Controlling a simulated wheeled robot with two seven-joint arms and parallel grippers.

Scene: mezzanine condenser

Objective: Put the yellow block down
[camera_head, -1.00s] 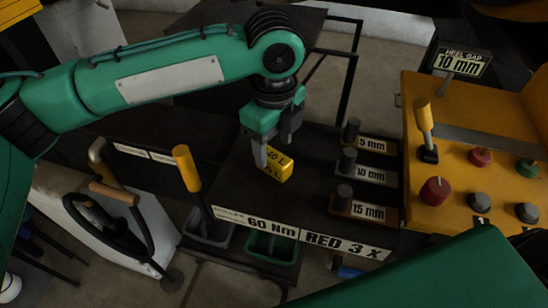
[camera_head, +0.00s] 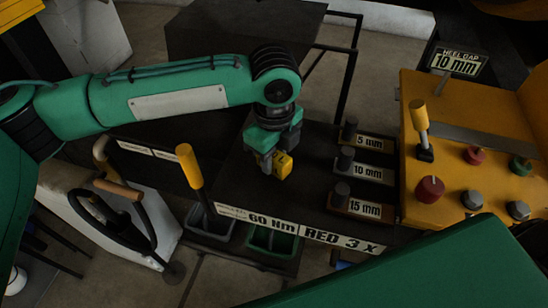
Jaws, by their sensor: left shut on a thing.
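The yellow block (camera_head: 282,165) is between the fingers of my left gripper (camera_head: 272,158), which is shut on it. The block is small, with dark printing that I cannot read now. It is over the dark bench top (camera_head: 300,195), left of the labelled pegs. I cannot tell whether its underside touches the bench, because the fingers partly cover it. The right gripper is not in view.
Dark pegs stand beside labels 5 mm (camera_head: 369,142), 10 mm (camera_head: 367,172) and 15 mm (camera_head: 365,208). A yellow-handled lever (camera_head: 189,168) rises at the bench's left front. A yellow control panel (camera_head: 450,190) stands at right. Bins (camera_head: 272,243) sit below.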

